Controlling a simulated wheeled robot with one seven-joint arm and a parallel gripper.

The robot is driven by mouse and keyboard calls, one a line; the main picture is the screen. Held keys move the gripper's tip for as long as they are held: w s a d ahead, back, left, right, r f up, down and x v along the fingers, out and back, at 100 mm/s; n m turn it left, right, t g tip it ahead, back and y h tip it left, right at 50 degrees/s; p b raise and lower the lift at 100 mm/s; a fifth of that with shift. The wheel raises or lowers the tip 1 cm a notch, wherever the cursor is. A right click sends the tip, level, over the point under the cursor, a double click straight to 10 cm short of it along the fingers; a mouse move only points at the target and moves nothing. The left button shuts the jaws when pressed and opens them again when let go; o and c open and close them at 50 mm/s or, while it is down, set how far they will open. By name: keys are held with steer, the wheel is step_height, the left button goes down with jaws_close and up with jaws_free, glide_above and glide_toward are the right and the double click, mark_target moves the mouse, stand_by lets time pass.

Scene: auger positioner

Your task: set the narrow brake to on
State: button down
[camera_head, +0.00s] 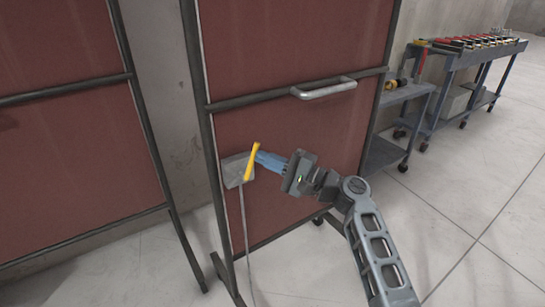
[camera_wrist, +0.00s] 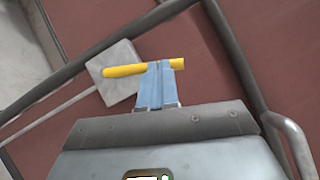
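The brake shows as a yellow lever (camera_head: 252,162) on a grey plate (camera_head: 236,171) at the left side of a red panel. The lever is nearly upright in the head view, leaning a little right at its top. My gripper (camera_head: 262,162) reaches it from the right, its blue fingers at the lever. In the wrist view the yellow lever (camera_wrist: 125,71) passes across the tips of the blue fingers (camera_wrist: 160,68), which look close together around it. The grey plate (camera_wrist: 118,75) lies behind. No label for on or off is readable.
The red panel (camera_head: 290,150) has a dark frame and a grey handle (camera_head: 323,88) above my gripper. A thin rod (camera_head: 245,230) runs down from the plate. Another red panel (camera_head: 60,130) stands left. Carts with tools (camera_head: 465,45) stand back right. The floor at right is clear.

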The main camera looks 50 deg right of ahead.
steer(key=a+n, duration=0.1)
steer(key=a+r+n+g+p, duration=0.1)
steer(key=shift+w+a+r+n+g, duration=0.1)
steer(key=shift+w+n+g, duration=0.2)
steer(key=shift+a, duration=0.1)
stand_by(0.6)
